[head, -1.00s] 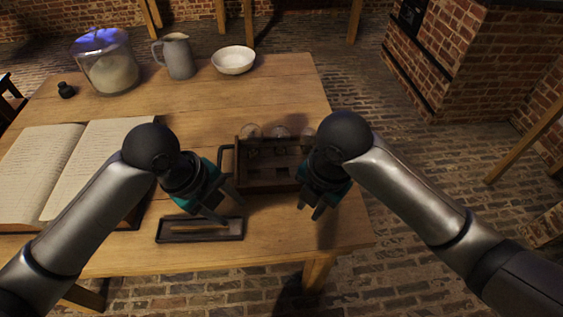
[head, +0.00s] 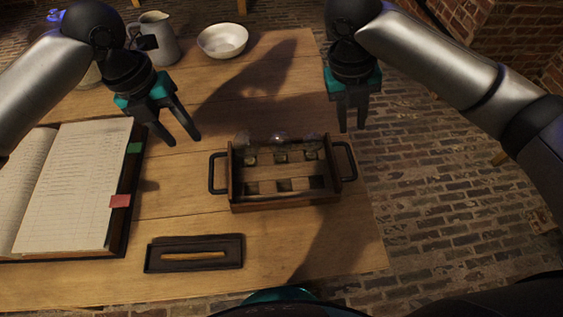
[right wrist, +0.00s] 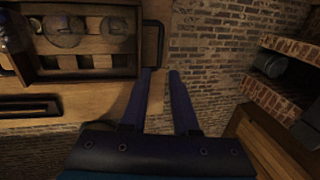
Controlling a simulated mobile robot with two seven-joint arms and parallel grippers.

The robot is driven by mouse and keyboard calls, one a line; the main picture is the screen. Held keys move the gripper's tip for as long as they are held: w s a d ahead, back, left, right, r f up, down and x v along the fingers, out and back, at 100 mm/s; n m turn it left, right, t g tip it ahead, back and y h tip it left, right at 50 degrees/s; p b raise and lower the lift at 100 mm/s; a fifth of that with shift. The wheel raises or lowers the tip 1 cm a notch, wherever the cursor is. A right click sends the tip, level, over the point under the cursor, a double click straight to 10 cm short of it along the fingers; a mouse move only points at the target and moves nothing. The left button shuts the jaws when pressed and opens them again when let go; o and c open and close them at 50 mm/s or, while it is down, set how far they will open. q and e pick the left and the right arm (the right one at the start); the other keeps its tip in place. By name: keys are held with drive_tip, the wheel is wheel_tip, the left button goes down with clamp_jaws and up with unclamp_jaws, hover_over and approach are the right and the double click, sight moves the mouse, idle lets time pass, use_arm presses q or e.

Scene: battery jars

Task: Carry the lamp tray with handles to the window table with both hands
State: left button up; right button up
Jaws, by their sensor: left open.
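The lamp tray (head: 284,203) is a dark wooden box with several glass lamps in its back row and open slots in front. It sits on the wooden table near its right edge. Its left handle (head: 211,174) and right handle (head: 353,161) are black loops and both are free. My left gripper (head: 182,143) is open and empty, up and left of the left handle. My right gripper (head: 352,130) is open and empty, just beyond the right handle in the head view. In the right wrist view the tray (right wrist: 85,76) lies left of the fingers (right wrist: 160,72).
An open ledger (head: 75,190) lies left of the tray. A small dark pen tray (head: 160,264) lies in front. A grey jug (head: 158,45) and white bowl (head: 222,40) stand at the back. Brick floor (head: 440,220) is right of the table.

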sight(211, 171)
use_arm(q)
drive_tip(key=d+f, duration=0.1)
drive_tip(key=f, duration=0.4)
drive_tip(key=d+f, duration=0.1)
drive_tip(key=f, duration=0.9)
drive_tip(key=shift+d, duration=0.4)
use_arm(e)
drive_tip(key=x, duration=1.5)
drive_tip(key=shift+s+f, duration=0.1)
drive_tip(key=shift+f, duration=0.05)
use_arm(q)
drive_tip(key=shift+c, duration=0.2)
use_arm(e)
drive_tip(key=shift+c, duration=0.2)
use_arm(q)
drive_tip(key=c, duration=0.5)
use_arm(e)
clamp_jaws()
use_arm(q)
clamp_jaws()
drive_tip(key=shift+r, duration=0.1)
